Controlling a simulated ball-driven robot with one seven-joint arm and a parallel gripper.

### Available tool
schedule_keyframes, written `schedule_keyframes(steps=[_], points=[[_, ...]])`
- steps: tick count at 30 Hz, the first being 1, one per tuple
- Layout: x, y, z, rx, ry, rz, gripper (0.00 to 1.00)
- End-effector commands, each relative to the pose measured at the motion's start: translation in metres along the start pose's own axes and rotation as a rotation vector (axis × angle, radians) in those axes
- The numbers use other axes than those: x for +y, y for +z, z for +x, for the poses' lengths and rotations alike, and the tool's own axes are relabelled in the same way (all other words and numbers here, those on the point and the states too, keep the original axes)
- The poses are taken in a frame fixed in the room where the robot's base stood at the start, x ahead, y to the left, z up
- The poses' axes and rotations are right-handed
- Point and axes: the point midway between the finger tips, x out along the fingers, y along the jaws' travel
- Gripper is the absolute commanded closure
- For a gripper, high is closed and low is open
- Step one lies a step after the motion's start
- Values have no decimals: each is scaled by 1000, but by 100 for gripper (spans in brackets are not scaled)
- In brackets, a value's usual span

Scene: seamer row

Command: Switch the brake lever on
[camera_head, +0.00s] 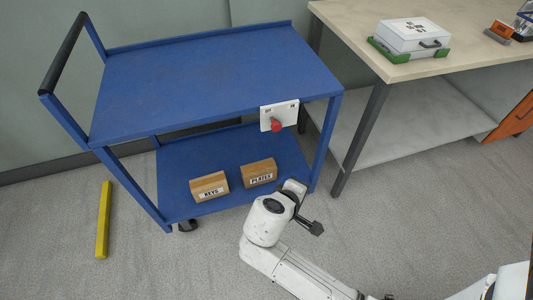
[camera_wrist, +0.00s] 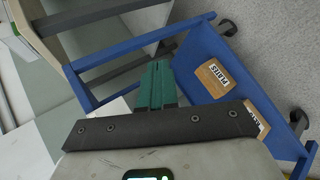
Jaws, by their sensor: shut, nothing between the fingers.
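The brake lever (camera_head: 276,125) has a red knob on a white plate (camera_head: 279,112) fixed to the front edge of the blue cart's top, near its right corner. The plate's marks are too small to read. I cannot see the lever in the wrist view. My gripper (camera_wrist: 157,70) shows there with its green fingers together and nothing between them. In the head view my arm reaches up from the bottom right to below the lever, clearly apart from it. The fingertips are hard to make out there.
The blue cart (camera_head: 200,75) carries two wooden blocks, KEYS (camera_head: 209,187) and PLATES (camera_head: 260,173), on its lower shelf. A workbench (camera_head: 355,30) with a white case (camera_head: 412,35) stands close on the right. A yellow bar (camera_head: 103,220) lies on the floor at left.

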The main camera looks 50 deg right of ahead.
Motion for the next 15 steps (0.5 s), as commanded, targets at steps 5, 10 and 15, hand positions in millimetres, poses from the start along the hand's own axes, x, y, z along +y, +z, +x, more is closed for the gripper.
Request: schedule_keyframes(steps=[5, 10, 15], points=[[-11, -60, 3, 42, 408, -145, 100], [-21, -110, -25, 93, 725, -273, 100], [-32, -138, -49, 129, 905, -348, 100]])
